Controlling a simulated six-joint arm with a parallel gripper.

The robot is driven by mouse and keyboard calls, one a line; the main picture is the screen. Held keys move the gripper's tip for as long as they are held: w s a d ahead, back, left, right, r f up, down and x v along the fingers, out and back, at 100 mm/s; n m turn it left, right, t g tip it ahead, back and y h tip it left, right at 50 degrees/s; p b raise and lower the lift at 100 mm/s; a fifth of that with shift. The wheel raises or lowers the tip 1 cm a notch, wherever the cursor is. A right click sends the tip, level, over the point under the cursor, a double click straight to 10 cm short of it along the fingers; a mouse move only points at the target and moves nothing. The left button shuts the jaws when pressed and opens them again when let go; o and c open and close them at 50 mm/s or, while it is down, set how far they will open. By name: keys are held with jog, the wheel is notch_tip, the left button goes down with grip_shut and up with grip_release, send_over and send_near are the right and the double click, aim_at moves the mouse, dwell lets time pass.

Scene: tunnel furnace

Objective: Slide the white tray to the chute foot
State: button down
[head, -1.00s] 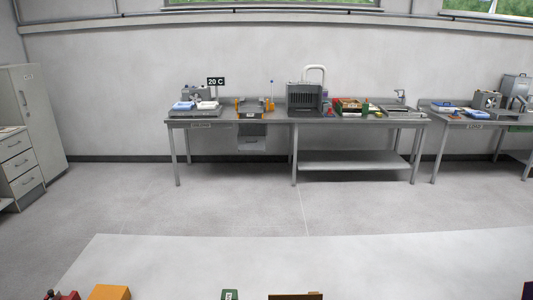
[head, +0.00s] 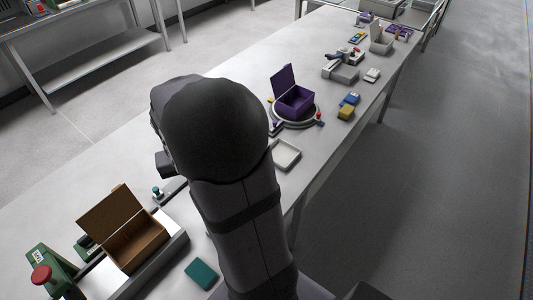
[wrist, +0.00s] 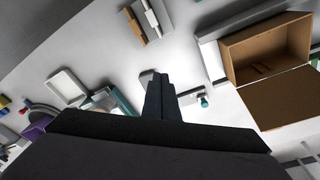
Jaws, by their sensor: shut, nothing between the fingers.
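The white tray (head: 285,153) is small, shallow and empty. It lies flat on the long table, between my arm and the round stand with the purple box. In the wrist view the tray (wrist: 67,86) is at the upper left, apart from my gripper. My gripper (wrist: 160,85) shows there as dark fingers close together, with nothing held. In the head view my own arm hides the fingertips. A pale piece with teal edges (wrist: 112,101) lies between tray and gripper in the wrist view; I cannot tell if it is the chute foot.
An open cardboard box (head: 136,246) sits on a grey track at the lower left, near a red button (head: 41,275). A teal pad (head: 201,273) lies at the front. The open purple box (head: 292,100) stands beyond the tray. A small teal-knobbed part (head: 157,192) is left of my arm.

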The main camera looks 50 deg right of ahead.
jog(key=s+d+f+m+h+b, duration=0.1)
jog(key=d+m, duration=0.4)
jog(key=d, duration=1)
jog(key=s+d+f+m+h+b, duration=0.1)
jog(key=d+m, duration=0.5)
jog(key=d, duration=1)
notch_tip(320, 180, down, 3)
jog(key=s+b, duration=0.1)
jog(key=b, duration=0.2)
jog(key=shift+s+d+r+g+h, duration=0.2)
jog(key=shift+d+g+h, duration=0.1)
jog(key=shift+g, duration=0.1)
jog(key=shift+f, duration=0.2)
jog(key=p+x, duration=0.3)
jog(key=x, duration=0.6)
jog(key=shift+d+f, duration=0.1)
jog(key=shift+f, duration=0.25)
jog(key=a+p, duration=0.1)
jog(key=a, duration=0.2)
jog(key=shift+r+p, duration=0.2)
jog(key=shift+p, duration=0.2)
jog(key=shift+a+f, duration=0.15)
jog(key=shift+a, duration=0.4)
